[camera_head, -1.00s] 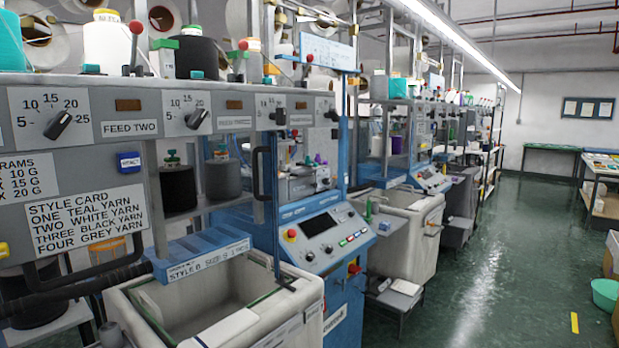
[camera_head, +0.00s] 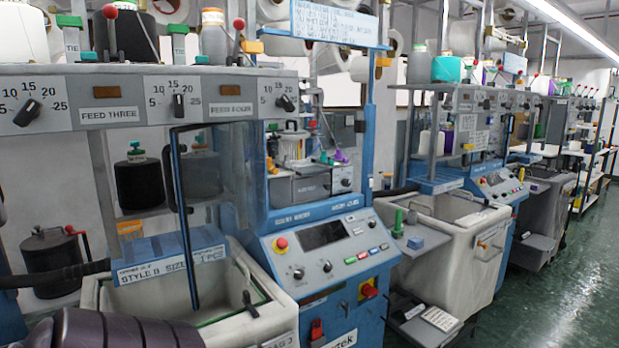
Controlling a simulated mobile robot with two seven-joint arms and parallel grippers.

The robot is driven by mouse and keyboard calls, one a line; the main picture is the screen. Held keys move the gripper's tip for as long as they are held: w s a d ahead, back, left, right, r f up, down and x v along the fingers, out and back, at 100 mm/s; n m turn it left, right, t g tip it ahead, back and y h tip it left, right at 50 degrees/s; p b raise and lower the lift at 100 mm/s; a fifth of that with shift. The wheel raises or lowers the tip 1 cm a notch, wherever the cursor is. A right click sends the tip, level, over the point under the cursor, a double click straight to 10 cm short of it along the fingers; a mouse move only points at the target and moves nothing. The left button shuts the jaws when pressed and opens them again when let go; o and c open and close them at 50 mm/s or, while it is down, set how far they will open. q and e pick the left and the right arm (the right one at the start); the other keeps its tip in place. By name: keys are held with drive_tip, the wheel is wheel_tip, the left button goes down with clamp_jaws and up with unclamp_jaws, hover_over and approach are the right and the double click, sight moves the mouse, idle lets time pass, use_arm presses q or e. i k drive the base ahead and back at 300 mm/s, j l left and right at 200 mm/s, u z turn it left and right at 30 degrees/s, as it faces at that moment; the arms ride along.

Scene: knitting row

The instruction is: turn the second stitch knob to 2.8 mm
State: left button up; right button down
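The blue machine's sloping control panel (camera_head: 320,253) stands in the middle of the head view. Along its lower front are a left round knob (camera_head: 298,273) and a second round knob (camera_head: 327,266). A grey box above the panel has another small knob (camera_head: 346,183). The feed rail (camera_head: 235,100) carries pointer dials marked 5 to 25, at left (camera_head: 28,112), middle (camera_head: 178,105) and right (camera_head: 286,103). No readable label or millimetre scale shows which is a stitch knob. Neither of my grippers is in view.
A white bin (camera_head: 215,310) with a blue ledge stands left of the panel. A red button (camera_head: 281,243) and a dark screen (camera_head: 325,234) sit near the panel's knobs. Another bin (camera_head: 450,250) stands right. Green floor (camera_head: 560,300) is open at far right.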

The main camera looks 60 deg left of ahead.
sight(346, 183)
drive_tip(key=i+u, duration=0.2)
drive_tip(key=u, duration=0.3)
drive_tip(key=i+l+u, duration=0.15)
drive_tip(key=u, duration=1.6)
drive_tip(key=i+l, duration=0.15)
drive_tip(key=l, duration=0.2)
drive_tip(key=i+l+u, duration=0.1)
drive_tip(key=l, duration=0.25)
drive_tip(key=i+l, duration=0.25)
drive_tip(key=l, duration=0.15)
drive_tip(key=u, duration=0.05)
